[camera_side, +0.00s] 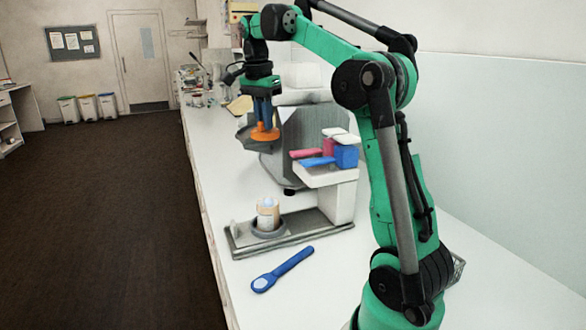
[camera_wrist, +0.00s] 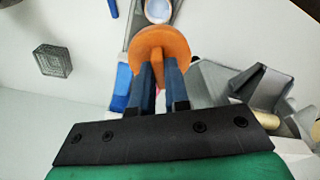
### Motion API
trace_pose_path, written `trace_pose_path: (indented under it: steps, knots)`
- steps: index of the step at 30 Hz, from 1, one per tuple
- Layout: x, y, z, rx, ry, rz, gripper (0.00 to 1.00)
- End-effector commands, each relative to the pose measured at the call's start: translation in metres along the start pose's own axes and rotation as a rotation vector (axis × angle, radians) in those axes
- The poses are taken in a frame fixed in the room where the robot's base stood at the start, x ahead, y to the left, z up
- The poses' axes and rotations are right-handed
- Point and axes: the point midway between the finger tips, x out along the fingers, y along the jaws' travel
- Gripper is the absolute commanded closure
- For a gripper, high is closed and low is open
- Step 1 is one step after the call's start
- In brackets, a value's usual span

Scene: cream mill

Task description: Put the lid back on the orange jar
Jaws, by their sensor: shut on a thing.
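The orange lid (camera_side: 265,135) is a round disc with an upright grip. My gripper (camera_side: 264,122) is shut on that grip and holds the lid in the air, above and behind the jar. The lid also shows in the wrist view (camera_wrist: 165,42), between the fingertips (camera_wrist: 160,72). The jar (camera_side: 268,216) is small, pale orange and cream, and stands upright on a round grey base. Its top is uncovered, with pale blue contents showing. In the wrist view the jar (camera_wrist: 158,10) is beyond the lid, at the top edge, partly cut off.
A grey and white machine (camera_side: 340,200) stands beside the jar, with pink and blue blocks (camera_side: 345,156) on top. A blue spoon (camera_side: 282,270) lies in front on the white counter (camera_side: 330,300). A wire basket (camera_wrist: 52,60) stands apart. Grey angular parts (camera_wrist: 265,90) are close beside the gripper.

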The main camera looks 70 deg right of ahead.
Motion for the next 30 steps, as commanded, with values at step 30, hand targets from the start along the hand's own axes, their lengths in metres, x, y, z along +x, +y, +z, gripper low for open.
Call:
trace_pose_path:
  steps: [30]
  knots:
    - [0.126, 0.000, 0.015, 0.000, 0.000, 0.000, 1.00]
